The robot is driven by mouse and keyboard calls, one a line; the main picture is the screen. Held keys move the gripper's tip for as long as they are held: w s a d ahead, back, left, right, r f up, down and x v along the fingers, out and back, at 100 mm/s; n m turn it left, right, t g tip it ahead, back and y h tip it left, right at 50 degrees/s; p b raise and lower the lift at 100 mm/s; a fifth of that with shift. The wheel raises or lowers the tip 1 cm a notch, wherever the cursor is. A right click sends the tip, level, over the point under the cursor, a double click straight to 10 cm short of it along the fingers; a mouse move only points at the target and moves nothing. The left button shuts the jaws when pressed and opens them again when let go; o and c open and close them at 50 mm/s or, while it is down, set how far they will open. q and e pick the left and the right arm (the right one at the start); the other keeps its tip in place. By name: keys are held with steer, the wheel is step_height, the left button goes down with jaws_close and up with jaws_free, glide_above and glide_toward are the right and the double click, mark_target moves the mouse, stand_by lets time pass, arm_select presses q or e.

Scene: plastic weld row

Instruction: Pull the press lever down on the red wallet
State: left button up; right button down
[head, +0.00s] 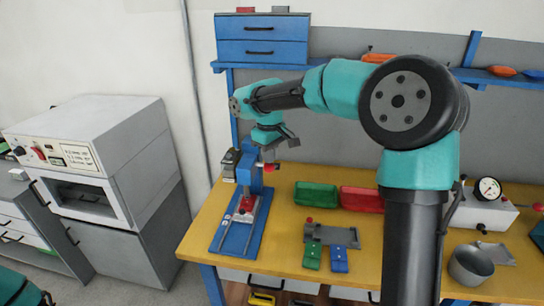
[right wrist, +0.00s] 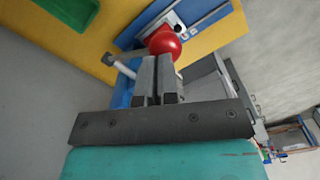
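The blue lever press (head: 250,176) stands at the left of the yellow workbench. The red wallet (head: 246,204) lies on its base under the press head. The lever's red ball knob (right wrist: 165,43) is just beyond the fingertips of my right gripper (right wrist: 156,65), which partly cover it. The fingers are together with only a thin gap, and nothing shows between them. In the head view my right gripper (head: 268,154) is above the press, pointing down at the knob. I cannot tell whether the fingers touch it. My left gripper is not in view.
A green bin (head: 316,195) and a red bin (head: 360,199) stand right of the press. A grey fixture (head: 334,235) with green and blue pieces is in front of them. A metal pot (head: 470,265) and a gauge (head: 488,189) are at the right.

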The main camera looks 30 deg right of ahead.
mark_target(268, 168)
steer(key=shift+f, duration=0.1)
steer(key=shift+s+a+f, duration=0.3)
steer(key=shift+s+f, duration=0.05)
steer(key=shift+f, duration=0.3)
steer(key=shift+s+a+f, duration=0.3)
steer(key=shift+s+f, duration=0.05)
steer(key=shift+f, duration=0.4)
steer(key=shift+s+a+f, duration=0.1)
steer(key=shift+s+f, duration=0.1)
steer(key=shift+f, duration=0.25)
steer(key=shift+s+a+f, duration=0.1)
steer(key=shift+s+f, duration=0.05)
steer(key=shift+f, duration=0.3)
steer(key=shift+s+a+f, duration=0.1)
steer(key=shift+s+f, duration=0.05)
steer(key=shift+f, duration=0.3)
steer(key=shift+s+a+f, duration=0.1)
steer(key=shift+f, duration=0.5)
steer(key=shift+s+a+f, duration=0.1)
steer(key=shift+f, duration=0.6)
